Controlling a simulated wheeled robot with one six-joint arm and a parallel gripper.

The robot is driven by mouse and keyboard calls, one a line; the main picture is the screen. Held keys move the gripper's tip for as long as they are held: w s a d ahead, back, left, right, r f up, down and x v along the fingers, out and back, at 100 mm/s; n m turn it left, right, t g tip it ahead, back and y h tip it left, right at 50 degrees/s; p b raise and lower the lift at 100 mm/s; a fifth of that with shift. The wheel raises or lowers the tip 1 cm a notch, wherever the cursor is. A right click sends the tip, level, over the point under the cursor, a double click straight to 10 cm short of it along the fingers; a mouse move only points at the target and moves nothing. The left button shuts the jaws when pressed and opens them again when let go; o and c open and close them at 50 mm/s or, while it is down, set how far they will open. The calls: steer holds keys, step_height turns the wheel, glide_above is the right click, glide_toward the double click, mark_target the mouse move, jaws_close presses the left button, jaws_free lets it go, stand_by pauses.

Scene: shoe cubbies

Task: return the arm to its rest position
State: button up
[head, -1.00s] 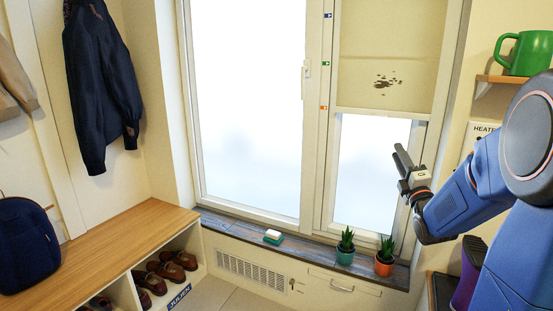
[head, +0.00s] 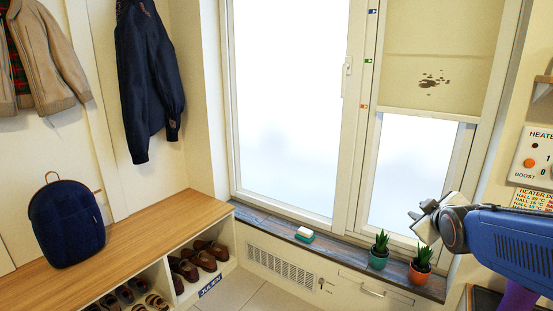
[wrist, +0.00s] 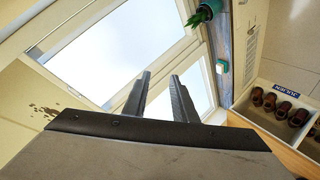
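My gripper (head: 424,212) is at the right in the head view, in front of the lower right window pane and above the potted plants. In the wrist view its two dark fingers (wrist: 160,84) stand apart with nothing between them, so it is open and empty. My blue arm reaches in from the right edge of the head view. The rest position itself is not marked in any view.
A teal-potted plant (head: 379,251) and an orange-potted plant (head: 420,265) stand on the windowsill below my gripper. A sponge-like block (head: 304,234) lies farther left. A heater panel (head: 535,160) is close to my arm. A backpack (head: 67,222) sits on the wooden bench (head: 150,232).

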steer(key=s+a+f+m+g+y, duration=0.1)
steer(key=s+a+f+m+g, duration=0.1)
steer(key=s, duration=0.6)
steer(key=s+a+f+m+g+y, duration=0.1)
steer(key=s+a+f+m+g, duration=0.1)
steer(key=s, duration=0.6)
steer(key=s+a+f+m+g, duration=0.2)
steer(key=s+a+f+g, duration=0.2)
steer(key=s, duration=0.5)
steer(key=shift+a+f+m+y, duration=0.4)
steer(key=shift+a+f, duration=0.25)
steer(key=shift+a, duration=0.4)
